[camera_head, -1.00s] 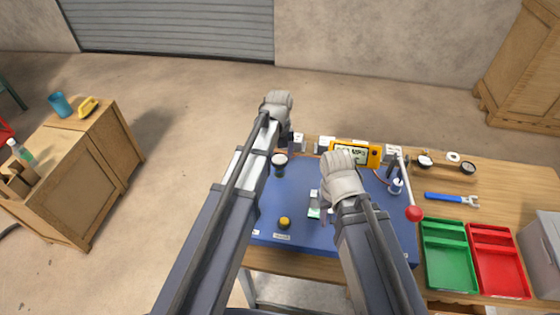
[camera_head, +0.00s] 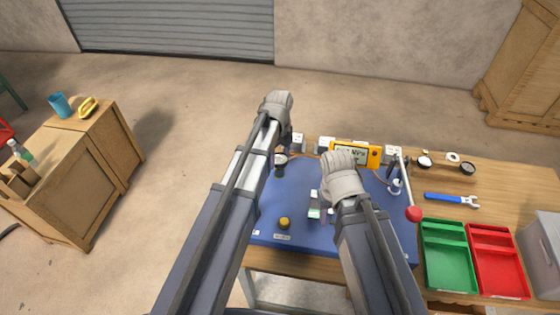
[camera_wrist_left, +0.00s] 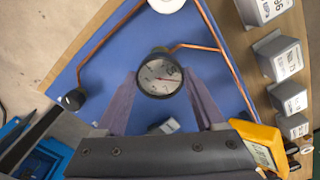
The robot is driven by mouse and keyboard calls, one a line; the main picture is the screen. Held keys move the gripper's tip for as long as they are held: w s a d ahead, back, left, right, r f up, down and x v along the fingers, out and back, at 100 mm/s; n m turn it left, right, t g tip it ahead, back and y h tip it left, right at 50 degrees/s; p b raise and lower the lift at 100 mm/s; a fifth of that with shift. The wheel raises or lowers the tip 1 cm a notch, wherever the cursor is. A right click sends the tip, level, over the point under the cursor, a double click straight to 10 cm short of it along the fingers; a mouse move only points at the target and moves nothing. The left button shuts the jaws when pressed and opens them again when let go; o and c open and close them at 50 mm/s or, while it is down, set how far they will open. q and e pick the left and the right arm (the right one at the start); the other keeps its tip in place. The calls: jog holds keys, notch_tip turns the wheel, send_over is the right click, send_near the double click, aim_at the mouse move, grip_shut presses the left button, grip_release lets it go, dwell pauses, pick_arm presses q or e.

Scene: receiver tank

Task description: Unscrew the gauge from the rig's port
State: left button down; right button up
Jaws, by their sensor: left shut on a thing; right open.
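The gauge (camera_head: 281,158) has a round white dial with a dark rim. It sits over the left part of the blue rig board (camera_head: 295,205). In the left wrist view its dial (camera_wrist_left: 160,78) faces the camera between the two fingers. My left gripper (camera_head: 284,149) is shut on the gauge, with a finger on each side. The port under the gauge is hidden by the dial. My right gripper (camera_head: 327,211) is open over the middle of the board, its fingers largely hidden by its own wrist.
A yellow display meter (camera_head: 355,153) stands at the board's back edge. A red-knobbed lever (camera_head: 414,213) rises at the right. Further right lie a blue-handled wrench (camera_head: 452,199), a green tray (camera_head: 446,266), a red tray (camera_head: 499,270) and spare gauges (camera_head: 467,168). Copper pipes (camera_wrist_left: 110,38) cross the board.

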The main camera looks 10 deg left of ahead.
pick_arm(q)
jog(key=shift+r+p, duration=0.75)
jog(key=shift+r, duration=0.15)
jog(key=shift+r, duration=0.1)
notch_tip(320, 180, up, 4)
jog(key=p, duration=0.4)
jog(key=shift+f, duration=0.3)
